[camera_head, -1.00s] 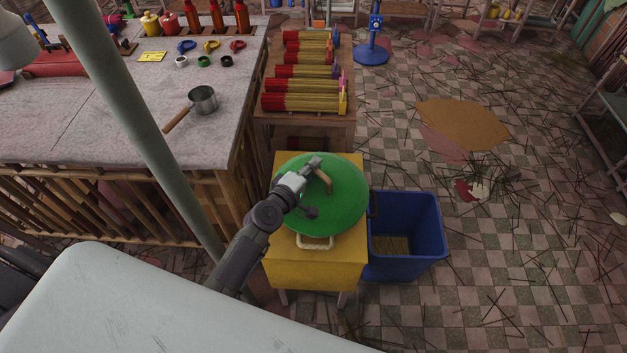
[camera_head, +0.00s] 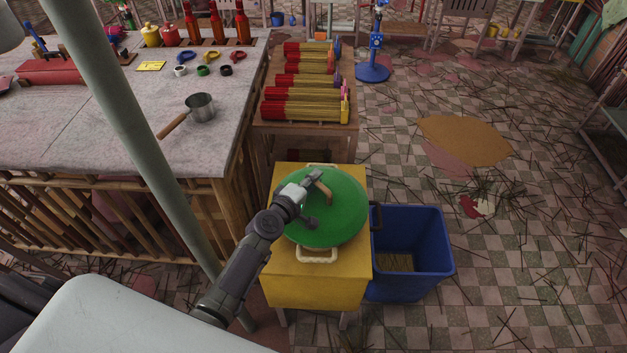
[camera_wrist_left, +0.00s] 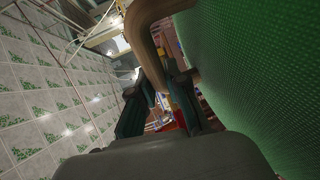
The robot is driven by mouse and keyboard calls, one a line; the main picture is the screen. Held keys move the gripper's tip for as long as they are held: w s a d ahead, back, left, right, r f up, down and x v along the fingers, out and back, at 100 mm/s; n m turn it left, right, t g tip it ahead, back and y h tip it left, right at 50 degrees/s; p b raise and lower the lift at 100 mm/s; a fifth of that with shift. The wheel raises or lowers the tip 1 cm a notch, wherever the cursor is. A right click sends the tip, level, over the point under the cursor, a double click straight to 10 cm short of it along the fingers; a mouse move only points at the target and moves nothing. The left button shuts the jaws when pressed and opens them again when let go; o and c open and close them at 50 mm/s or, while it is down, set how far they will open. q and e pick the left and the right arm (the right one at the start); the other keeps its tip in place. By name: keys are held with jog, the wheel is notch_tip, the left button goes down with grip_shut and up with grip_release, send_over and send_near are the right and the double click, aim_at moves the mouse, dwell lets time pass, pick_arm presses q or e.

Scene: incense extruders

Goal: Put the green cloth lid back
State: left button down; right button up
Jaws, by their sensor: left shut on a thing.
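The green cloth lid (camera_head: 342,225) is a round green disc with a brown curved handle (camera_head: 323,190). It is over a yellow stand (camera_head: 316,287), and a cream handle (camera_head: 317,256) of something beneath it shows at its front edge. My left gripper (camera_head: 315,198) is shut on the lid's handle. In the left wrist view the brown handle (camera_wrist_left: 146,38) passes by the fingers and the green weave (camera_wrist_left: 262,75) fills the right side. I cannot tell whether the lid rests on what is below. My right gripper is not in view.
A blue bin (camera_head: 412,250) stands right of the yellow stand. Behind it a wooden rack (camera_head: 304,127) holds red and tan incense bundles. A grey table (camera_head: 110,125) with a metal pot (camera_head: 200,108) is on the left. Tiled floor with scattered sticks lies to the right.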

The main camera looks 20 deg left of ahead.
pick_arm(q)
jog(key=c, duration=1.2)
grip_release()
jog(key=shift+f, duration=0.15)
jog(key=shift+r, duration=0.2)
jog(key=v, duration=1.2)
jog(key=shift+d, duration=0.1)
